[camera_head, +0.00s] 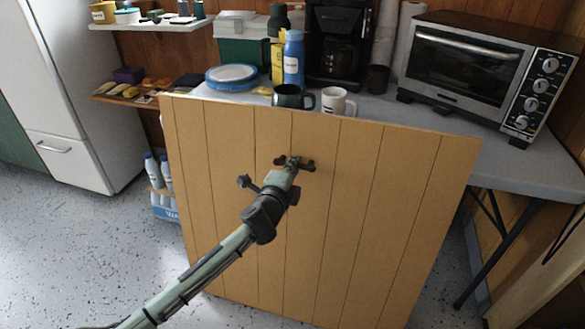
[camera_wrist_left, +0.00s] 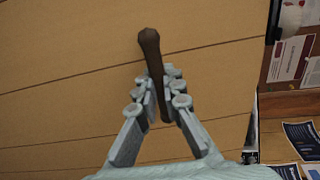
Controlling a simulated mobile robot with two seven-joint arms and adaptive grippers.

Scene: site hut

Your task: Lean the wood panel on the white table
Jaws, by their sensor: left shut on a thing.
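The wood panel (camera_head: 220,200), tan with dark grooves, stands in front of the white table (camera_head: 540,185) and hides much of its front edge. The panel's top edge reaches about the height of the tabletop in the picture. I cannot tell whether the panel touches the table. My left gripper (camera_head: 293,165) is at the upper middle of the panel's face, shut on its dark brown handle (camera_head: 308,166). In the left wrist view the gripper's fingers (camera_wrist_left: 163,100) close around the handle (camera_wrist_left: 150,45), with the panel (camera_wrist_left: 60,75) behind. My right gripper is not in view.
The table carries a toaster oven (camera_head: 465,70), a coffee maker (camera_head: 338,45), a dark mug (camera_head: 290,97), a white mug (camera_head: 335,101) and a blue bottle (camera_head: 293,58). A white fridge (camera_head: 75,90) stands at left. Bottles (camera_head: 152,168) stand low behind the panel. Speckled floor is clear at left.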

